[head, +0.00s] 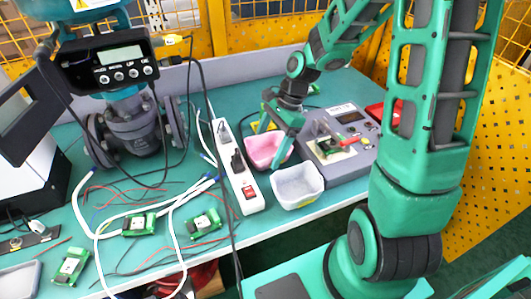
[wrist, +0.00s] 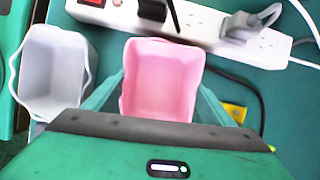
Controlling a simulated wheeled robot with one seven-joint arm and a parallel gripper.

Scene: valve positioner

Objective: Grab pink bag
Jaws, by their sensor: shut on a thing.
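The pink bag (head: 262,151) looks like a small open-topped, box-shaped bin, and it is empty inside. In the head view it is on or just above the green table, between the power strip and the grey control box, partly hidden by my gripper (head: 276,148). In the wrist view the pink bag (wrist: 160,78) is centred between my two green fingers (wrist: 161,98), one along each side. My gripper is shut on it. I cannot tell whether its base touches the table.
A white bin (head: 297,186) stands close in front, and a white power strip (head: 238,172) runs along the left. A grey control box (head: 345,142) is at the right. Loose wires and green circuit boards (head: 139,224) cover the left table. A valve (head: 130,128) stands behind them.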

